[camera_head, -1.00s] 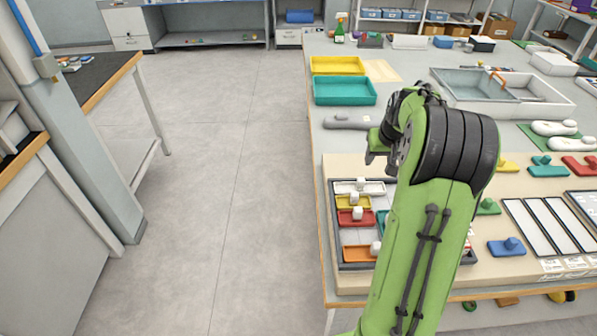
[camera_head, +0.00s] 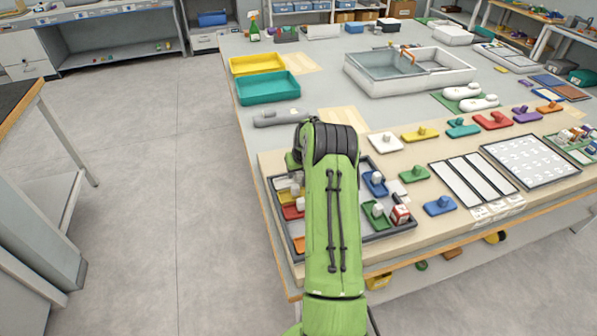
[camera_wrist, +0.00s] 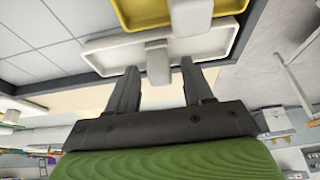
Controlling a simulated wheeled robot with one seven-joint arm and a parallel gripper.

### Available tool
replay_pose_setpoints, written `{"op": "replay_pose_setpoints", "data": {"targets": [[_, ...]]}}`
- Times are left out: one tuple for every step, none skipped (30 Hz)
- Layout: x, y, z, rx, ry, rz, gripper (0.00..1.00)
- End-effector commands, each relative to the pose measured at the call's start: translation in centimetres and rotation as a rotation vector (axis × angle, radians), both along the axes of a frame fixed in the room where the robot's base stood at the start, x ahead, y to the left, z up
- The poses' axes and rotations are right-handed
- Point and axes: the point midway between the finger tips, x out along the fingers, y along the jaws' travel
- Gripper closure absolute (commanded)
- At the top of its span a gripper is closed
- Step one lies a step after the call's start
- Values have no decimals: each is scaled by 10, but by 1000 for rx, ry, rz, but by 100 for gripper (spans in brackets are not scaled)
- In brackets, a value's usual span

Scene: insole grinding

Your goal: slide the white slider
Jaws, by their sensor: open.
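The white slider (camera_wrist: 213,44) is a shallow white tray-like piece with an upright white knob, in the dark-framed board (camera_head: 283,229). In the head view, part of the white slider (camera_head: 281,184) shows at the board's upper left, just left of my arm. My gripper (camera_wrist: 160,68) is open in the wrist view. Its two dark fingers point at the white slider, one on each side of the knob. I cannot tell whether they touch it. In the head view the fingers are hidden by my green arm.
A yellow slider (camera_wrist: 140,12) lies right beside the white one. Red (camera_head: 290,212) and orange (camera_head: 299,245) pieces follow below; blue (camera_head: 375,184) and green (camera_head: 377,214) ones sit right of my arm. A grey handle-like object (camera_head: 280,118) and a teal bin (camera_head: 267,88) stand behind.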

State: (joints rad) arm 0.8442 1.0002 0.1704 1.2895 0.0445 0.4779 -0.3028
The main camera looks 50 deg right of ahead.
Motion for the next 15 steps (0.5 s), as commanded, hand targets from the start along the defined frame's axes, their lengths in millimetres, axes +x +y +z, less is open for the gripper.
{"op": "replay_pose_setpoints", "data": {"targets": [[1,0,-3,0,0,0,49],[2,0,-4,0,0,0,49],[2,-1,-5,0,-1,0,49],[2,-1,-5,0,-1,0,49],[2,-1,-5,-1,-1,1,49],[2,-1,-5,-1,-1,1,49],[2,-1,-5,-1,-1,1,49],[2,-1,-5,-1,-1,1,49],[2,-1,-4,-1,-1,1,50],[2,-1,-4,-1,-1,1,55],[2,-1,-4,0,0,1,60],[2,-1,-4,0,0,1,66],[2,-1,-4,0,0,1,70],[2,-1,-4,0,0,1,75],[2,-1,-4,0,0,1,81]]}}
